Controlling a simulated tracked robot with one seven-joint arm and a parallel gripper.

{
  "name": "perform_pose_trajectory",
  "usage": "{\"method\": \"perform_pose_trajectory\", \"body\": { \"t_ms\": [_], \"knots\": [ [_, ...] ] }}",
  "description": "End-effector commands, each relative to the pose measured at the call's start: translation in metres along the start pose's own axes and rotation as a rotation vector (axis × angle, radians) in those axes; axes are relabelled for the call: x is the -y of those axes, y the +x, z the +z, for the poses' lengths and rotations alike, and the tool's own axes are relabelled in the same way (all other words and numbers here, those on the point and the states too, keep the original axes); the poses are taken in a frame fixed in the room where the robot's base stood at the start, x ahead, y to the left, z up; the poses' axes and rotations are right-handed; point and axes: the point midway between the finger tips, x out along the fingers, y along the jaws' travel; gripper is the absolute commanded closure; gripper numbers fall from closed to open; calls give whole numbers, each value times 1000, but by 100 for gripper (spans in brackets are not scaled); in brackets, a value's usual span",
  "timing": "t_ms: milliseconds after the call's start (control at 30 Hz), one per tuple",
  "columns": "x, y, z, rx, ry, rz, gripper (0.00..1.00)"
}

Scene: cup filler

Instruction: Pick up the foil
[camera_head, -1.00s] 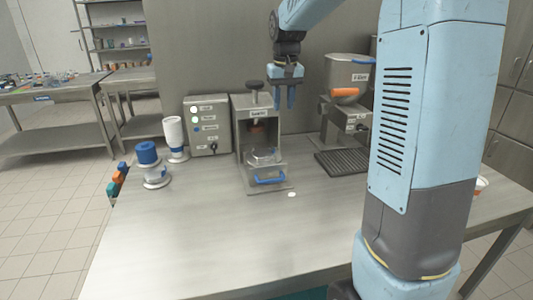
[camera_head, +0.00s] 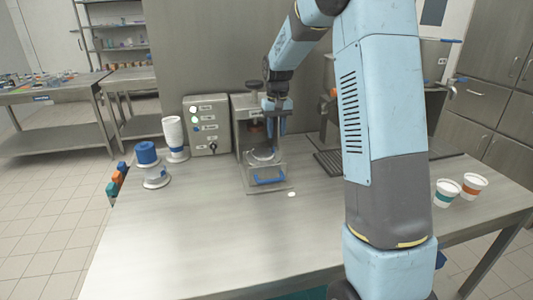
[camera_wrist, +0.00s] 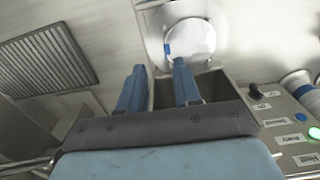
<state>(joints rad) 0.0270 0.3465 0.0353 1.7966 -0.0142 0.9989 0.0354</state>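A pale, shiny round disc (camera_wrist: 192,40) that looks like the foil lies on the holder of the sealing machine (camera_wrist: 155,20). A small blue patch shows at its left edge in the wrist view. In the head view the machine (camera_head: 242,125) stands mid-table, and a silvery round piece (camera_head: 262,155) sits low in it above a blue handle (camera_head: 270,181). My gripper (camera_head: 274,128) is over the front of the machine, pointing down. In the wrist view my gripper (camera_wrist: 158,67) has two blue fingers apart with nothing seen between them. One fingertip appears near the disc's edge.
A grey control box (camera_head: 207,124) stands left of the machine. A white stack (camera_head: 173,134) and a blue-topped stack (camera_head: 152,168) are further left. A dark grated tray (camera_head: 330,163) lies right. Two cups (camera_head: 446,192) stand at far right. The front of the table is clear.

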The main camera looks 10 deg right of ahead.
Motion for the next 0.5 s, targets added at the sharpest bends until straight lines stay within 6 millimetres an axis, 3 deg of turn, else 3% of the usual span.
{"method": "perform_pose_trajectory", "body": {
  "t_ms": [233, 500],
  "knots": [
    [2, 14, 0, 1, 0, 0, 67],
    [7, 50, -1, 2, 0, 0, 67]
  ]
}}
